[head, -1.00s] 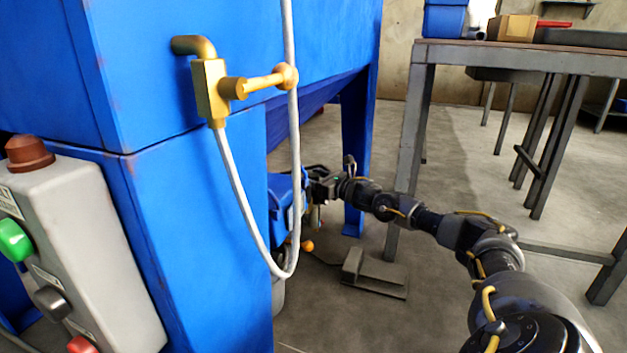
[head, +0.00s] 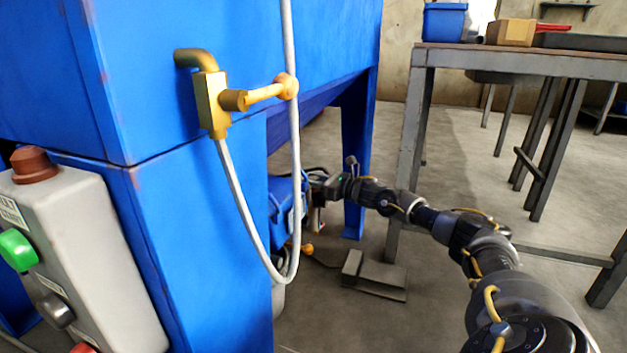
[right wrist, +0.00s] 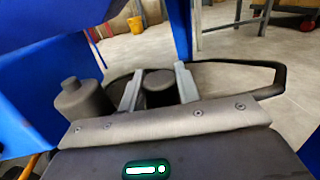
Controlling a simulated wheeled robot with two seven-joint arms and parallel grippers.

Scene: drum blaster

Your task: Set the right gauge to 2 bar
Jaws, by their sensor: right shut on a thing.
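My right arm reaches behind the blue cabinet, and its gripper (head: 318,188) is at a blue unit (head: 279,200) beside the cabinet's edge. In the right wrist view the two grey fingers (right wrist: 158,84) stand on either side of a dark round knob (right wrist: 158,94) and are shut on it. No gauge dial can be read in either view. My left gripper is not in view.
A brass valve (head: 211,103) with a pale hose (head: 240,205) hangs on the blue cabinet (head: 200,250). A grey control box (head: 90,255) stands at left. A pedal (head: 374,275) lies on the floor. In the wrist view, a dark cylinder (right wrist: 82,103) stands left of the fingers.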

